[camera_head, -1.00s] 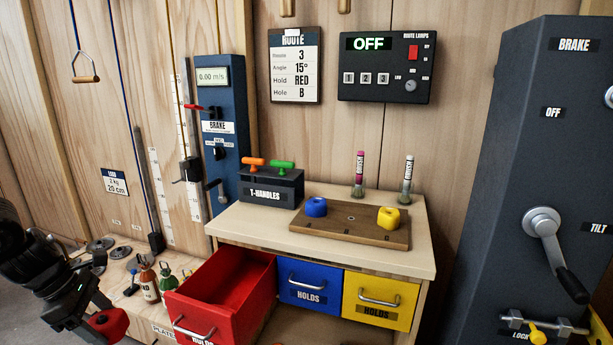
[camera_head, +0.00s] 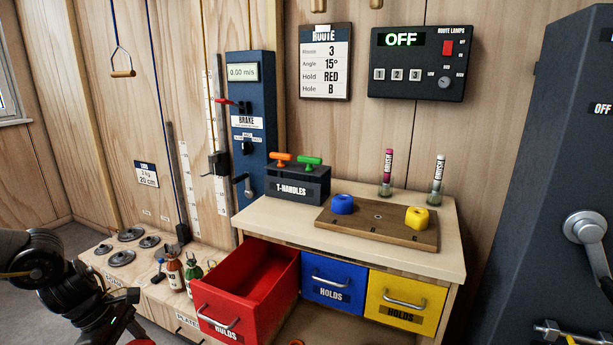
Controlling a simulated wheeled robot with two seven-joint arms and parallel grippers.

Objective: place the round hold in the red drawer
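The red drawer (camera_head: 246,297) is pulled open below the left end of the cabinet, and its visible inside is empty. My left arm comes in at the lower left. Its gripper (camera_head: 133,335) is at the bottom edge, left of the drawer and apart from it, mostly cut off. A sliver of a red rounded piece, which looks like the round hold (camera_head: 142,342), shows at its fingers; the earlier view shows more of it in the grip. My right gripper is not in view.
A blue hold (camera_head: 342,204) and a yellow hold (camera_head: 416,219) sit on a wooden board (camera_head: 372,229) on the cabinet top. Closed blue (camera_head: 334,282) and yellow (camera_head: 405,303) drawers are right of the red one. Bottles (camera_head: 174,274) and weight discs (camera_head: 121,258) stand on the low ledge at left.

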